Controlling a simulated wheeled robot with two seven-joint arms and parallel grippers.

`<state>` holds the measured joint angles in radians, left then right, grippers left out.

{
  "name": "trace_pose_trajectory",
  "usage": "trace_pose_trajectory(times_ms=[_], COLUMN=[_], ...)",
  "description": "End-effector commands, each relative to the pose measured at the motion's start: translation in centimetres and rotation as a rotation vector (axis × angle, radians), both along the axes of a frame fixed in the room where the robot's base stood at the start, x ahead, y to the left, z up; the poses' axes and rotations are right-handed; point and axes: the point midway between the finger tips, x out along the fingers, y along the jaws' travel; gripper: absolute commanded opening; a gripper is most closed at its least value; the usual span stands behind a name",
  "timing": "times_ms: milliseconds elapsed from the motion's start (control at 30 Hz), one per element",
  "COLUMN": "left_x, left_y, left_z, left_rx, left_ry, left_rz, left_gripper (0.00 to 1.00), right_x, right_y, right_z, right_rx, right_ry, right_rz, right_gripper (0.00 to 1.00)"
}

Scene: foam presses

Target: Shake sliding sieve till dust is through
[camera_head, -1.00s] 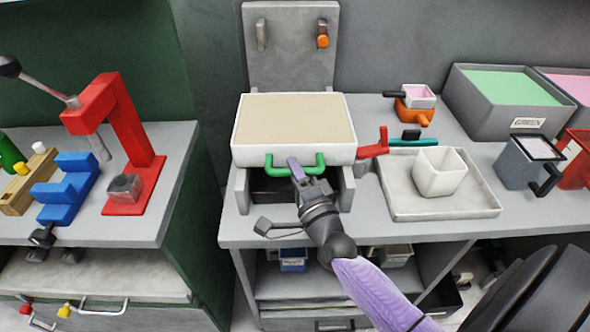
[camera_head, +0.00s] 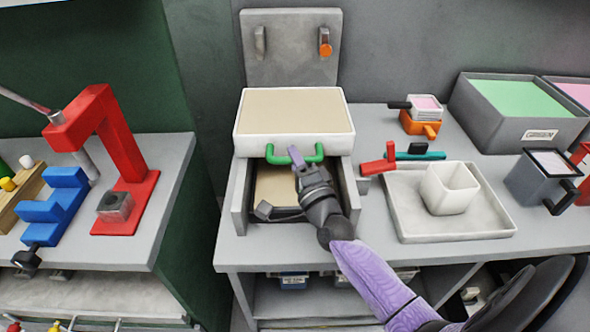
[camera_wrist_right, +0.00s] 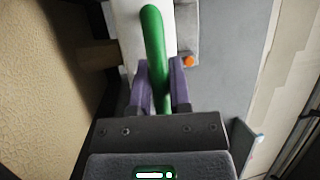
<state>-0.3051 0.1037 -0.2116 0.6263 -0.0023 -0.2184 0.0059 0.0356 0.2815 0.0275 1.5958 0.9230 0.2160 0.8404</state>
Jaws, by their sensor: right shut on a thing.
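The sliding sieve (camera_head: 294,110) is a white-walled tray with a beige mesh or surface, seated on a grey frame. Its green handle (camera_head: 318,152) is on the front wall. My right gripper (camera_head: 296,158) is shut on the green handle. In the right wrist view the two purple fingers (camera_wrist_right: 160,88) close around the green bar (camera_wrist_right: 154,30). Below the sieve, a beige surface (camera_head: 272,188) shows inside the frame, partly hidden by my right gripper. I cannot tell whether dust is left on the sieve. My left gripper is not in view.
A grey tray (camera_head: 405,225) holding a white square cup (camera_head: 452,190) stands to the right. A red press (camera_head: 122,140) stands on the left bench.

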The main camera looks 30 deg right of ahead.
Motion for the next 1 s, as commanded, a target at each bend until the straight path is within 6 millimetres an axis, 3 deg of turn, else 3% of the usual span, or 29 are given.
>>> trace_pose_trajectory(times_ms=[333, 367, 500, 833, 1000], left_x=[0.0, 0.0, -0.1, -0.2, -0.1], left_y=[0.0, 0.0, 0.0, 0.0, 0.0], left_z=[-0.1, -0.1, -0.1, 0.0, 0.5], left_rx=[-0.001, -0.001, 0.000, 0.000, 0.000], left_ry=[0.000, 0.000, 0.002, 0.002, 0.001], left_rz=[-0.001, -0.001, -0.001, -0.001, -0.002], left_gripper=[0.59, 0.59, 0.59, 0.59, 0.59], right_x=[0.2, 0.2, 0.2, -0.1, -3.2], right_y=[-0.2, -0.2, -0.2, -0.1, 0.4], right_z=[0.0, 0.0, 0.0, -0.1, -0.7], right_rx=[0.000, 0.000, 0.000, 0.000, 0.000], right_ry=[0.001, 0.001, 0.001, 0.002, 0.006], right_rz=[-0.002, -0.002, -0.001, 0.000, 0.000], right_gripper=[0.00, 0.27, 0.57, 0.58, 0.58])
